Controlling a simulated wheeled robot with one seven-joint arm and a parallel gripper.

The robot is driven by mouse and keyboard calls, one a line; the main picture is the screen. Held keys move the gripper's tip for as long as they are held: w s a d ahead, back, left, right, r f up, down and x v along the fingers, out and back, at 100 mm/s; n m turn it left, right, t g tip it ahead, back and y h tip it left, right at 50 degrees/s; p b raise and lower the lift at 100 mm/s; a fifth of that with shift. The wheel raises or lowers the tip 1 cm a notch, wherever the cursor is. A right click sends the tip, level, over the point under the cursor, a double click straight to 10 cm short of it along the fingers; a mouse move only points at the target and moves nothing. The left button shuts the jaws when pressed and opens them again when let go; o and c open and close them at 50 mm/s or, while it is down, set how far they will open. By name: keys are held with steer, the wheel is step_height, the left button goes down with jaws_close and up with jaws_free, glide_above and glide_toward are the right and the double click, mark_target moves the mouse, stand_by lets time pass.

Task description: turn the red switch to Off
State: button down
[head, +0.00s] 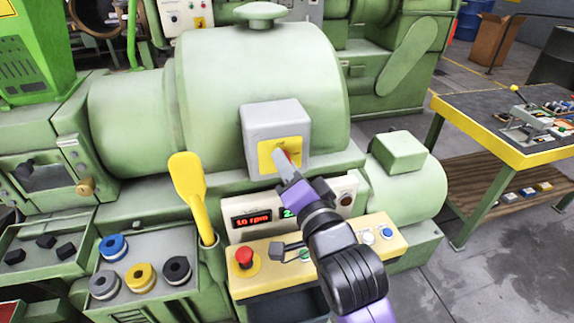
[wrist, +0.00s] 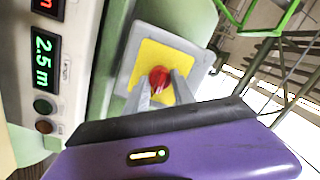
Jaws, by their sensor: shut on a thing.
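The red switch (wrist: 159,77) is a round knob on a yellow plate (wrist: 183,64) set on a grey box. In the head view the grey box (head: 262,115) is on the front of the green machine, and the yellow plate (head: 265,158) is partly hidden behind my gripper. My gripper (head: 283,161) reaches up to the plate from below right. In the wrist view its two grey fingers (wrist: 161,86) lie on either side of the red switch and are shut on it. The switch's exact pointing direction and any lettering cannot be read.
A yellow scoop-like handle (head: 188,185) stands left of the box. A display panel (head: 250,218) and a yellow control panel with a red button (head: 244,257) lie below, close to my arm. A workbench (head: 500,130) stands at the right, with open floor before it.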

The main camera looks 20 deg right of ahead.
steer(key=shift+n, duration=0.3)
steer(key=n+p, duration=0.2)
steer(key=n, duration=0.1)
steer(key=shift+r+n, duration=0.15)
steer(key=shift+n, duration=0.15)
steer(key=n+p, duration=0.2)
steer(key=n, duration=0.2)
steer(key=shift+a+g, duration=0.1)
steer(key=shift+g, duration=0.3)
steer(key=n+h+p, duration=0.1)
steer(key=n+p, duration=0.1)
steer(key=n, duration=0.2)
steer(key=shift+a, duration=0.1)
steer(key=n+p, duration=0.1)
steer(key=n, duration=0.3)
steer(key=shift+h, duration=0.3)
steer(key=shift+n, duration=0.4)
steer(key=c, duration=1.1)
jaws_free()
steer(key=shift+o, duration=0.2)
